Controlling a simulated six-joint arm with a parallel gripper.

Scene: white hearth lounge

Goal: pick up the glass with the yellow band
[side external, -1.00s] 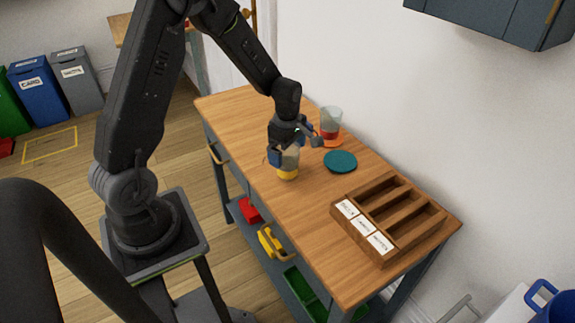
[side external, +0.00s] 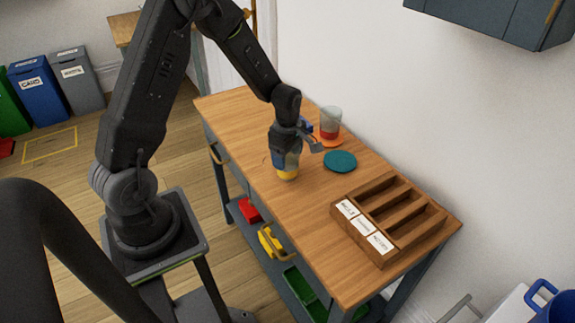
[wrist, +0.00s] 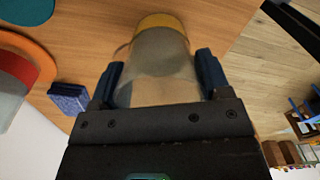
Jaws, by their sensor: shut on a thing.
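The glass with the yellow band (side external: 287,174) stands upright on the wooden table, its band at the bottom. My gripper (side external: 284,160) is over it from above, and its body hides the upper part of the glass in the side view. In the wrist view the clear glass (wrist: 160,65) lies between the two blue fingertips of my gripper (wrist: 158,78), which are shut on its sides. Its yellow band shows at the far end. I see no clear gap between the glass and the table.
A glass with a red band (side external: 330,122) stands on an orange coaster (side external: 331,143) behind my gripper. A teal coaster (side external: 340,161) lies empty to the right. A blue block (wrist: 68,98) shows in the wrist view. A wooden tray (side external: 388,264) with labelled compartments sits at the table's right end.

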